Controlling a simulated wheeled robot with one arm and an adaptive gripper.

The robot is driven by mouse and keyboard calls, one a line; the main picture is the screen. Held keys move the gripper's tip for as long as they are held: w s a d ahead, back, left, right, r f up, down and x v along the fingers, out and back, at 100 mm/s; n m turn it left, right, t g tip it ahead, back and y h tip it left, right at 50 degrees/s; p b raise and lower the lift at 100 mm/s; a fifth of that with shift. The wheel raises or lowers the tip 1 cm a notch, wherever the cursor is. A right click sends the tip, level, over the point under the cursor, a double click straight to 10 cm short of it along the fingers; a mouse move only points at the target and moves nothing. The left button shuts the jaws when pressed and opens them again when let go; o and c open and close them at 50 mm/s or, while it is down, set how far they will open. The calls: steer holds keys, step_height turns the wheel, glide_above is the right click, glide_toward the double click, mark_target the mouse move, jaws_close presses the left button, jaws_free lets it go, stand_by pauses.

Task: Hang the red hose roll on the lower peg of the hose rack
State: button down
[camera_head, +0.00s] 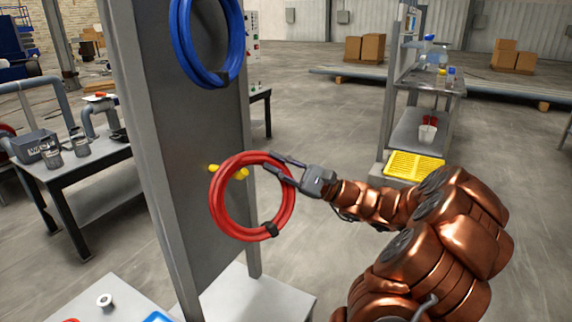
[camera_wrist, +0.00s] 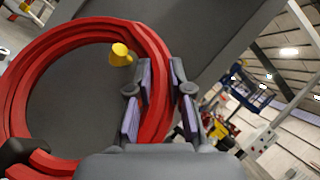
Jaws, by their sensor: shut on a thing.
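The red hose roll (camera_head: 217,207) hangs upright from my gripper (camera_head: 271,163), in front of the hose rack (camera_head: 165,125). My gripper is shut on its upper right edge. In the wrist view, the red hose roll (camera_wrist: 20,90) passes between the fingers of my gripper (camera_wrist: 160,92). The yellow lower peg (camera_head: 241,173) shows inside the roll's opening near its upper left, with part of it hidden by the hose. In the wrist view, the peg (camera_wrist: 121,54) shows within the opening, close to the inner edge. I cannot tell how far it reaches through.
A blue hose roll (camera_head: 181,40) hangs higher on the rack. Open floor lies between the rack and the shelf.

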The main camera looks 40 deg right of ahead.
mark_target(262, 163)
steer(key=shift+w+a+f, duration=0.1)
steer(key=shift+w+a, duration=0.2)
steer(key=shift+w, duration=0.45)
steer(key=shift+w+a, duration=0.25)
steer(key=shift+w, duration=0.45)
steer(key=shift+w+a+f, duration=0.15)
steer(key=shift+w+f, duration=0.15)
steer(key=shift+w, duration=0.15)
steer(key=shift+f, duration=0.25)
steer(key=c, duration=1)
jaws_free()
steer(key=v, duration=1.2)
steer(key=shift+w+r, duration=0.1)
steer(key=shift+r, duration=0.05)
